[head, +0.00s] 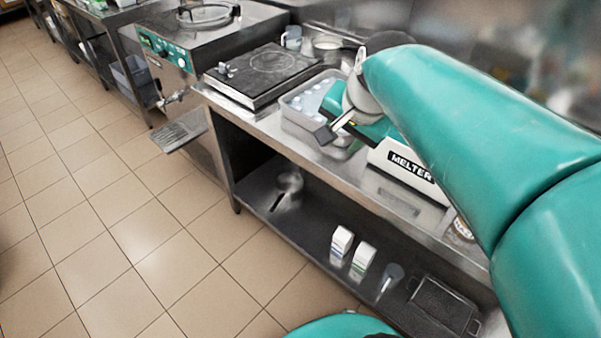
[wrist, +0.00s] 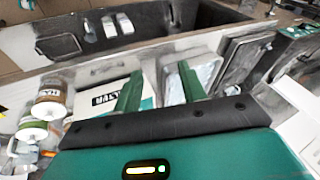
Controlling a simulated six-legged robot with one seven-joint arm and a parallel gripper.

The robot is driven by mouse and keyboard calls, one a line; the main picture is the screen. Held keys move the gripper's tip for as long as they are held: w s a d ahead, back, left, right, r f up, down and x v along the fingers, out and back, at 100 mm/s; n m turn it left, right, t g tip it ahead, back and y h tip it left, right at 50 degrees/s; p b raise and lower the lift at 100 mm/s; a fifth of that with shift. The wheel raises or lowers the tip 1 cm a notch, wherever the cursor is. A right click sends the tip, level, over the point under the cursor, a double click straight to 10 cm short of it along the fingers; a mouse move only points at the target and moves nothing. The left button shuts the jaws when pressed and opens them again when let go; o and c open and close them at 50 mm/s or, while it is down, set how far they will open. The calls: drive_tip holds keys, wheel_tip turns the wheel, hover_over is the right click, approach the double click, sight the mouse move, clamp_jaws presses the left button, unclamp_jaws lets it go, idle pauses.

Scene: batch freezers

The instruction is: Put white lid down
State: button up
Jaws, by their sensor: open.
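I cannot pick out a loose white lid with certainty in either view. My gripper (head: 340,128) is above the counter, beside the white melter (head: 408,172) and over the near side of the grey tub (head: 297,118) of pale pieces. In the wrist view, the two green fingers of my gripper (wrist: 160,88) are spread apart with nothing held between them. The melter (wrist: 88,105) and the tub (wrist: 172,85) lie beyond the fingers. Part of the melter's top is hidden by my arm and gripper.
A black hot plate (head: 262,72) sits left of the tub. Jars with white tops (wrist: 48,110) stand at the wrist view's left. The lower shelf holds two white cartons (head: 342,240), a metal cup (head: 391,275) and a dark tray (head: 440,305). The tiled floor is clear.

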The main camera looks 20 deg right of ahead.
drive_tip(key=s+a+f+n, duration=0.4)
drive_tip(key=s+a+n, duration=0.4)
drive_tip(key=a+n, duration=0.1)
drive_tip(key=shift+s+a+n, duration=0.25)
drive_tip(key=shift+s+n, duration=0.1)
drive_tip(key=shift+n, duration=0.45)
drive_tip(key=shift+f, duration=0.1)
drive_tip(key=shift+c, duration=0.5)
drive_tip(key=shift+d, duration=0.15)
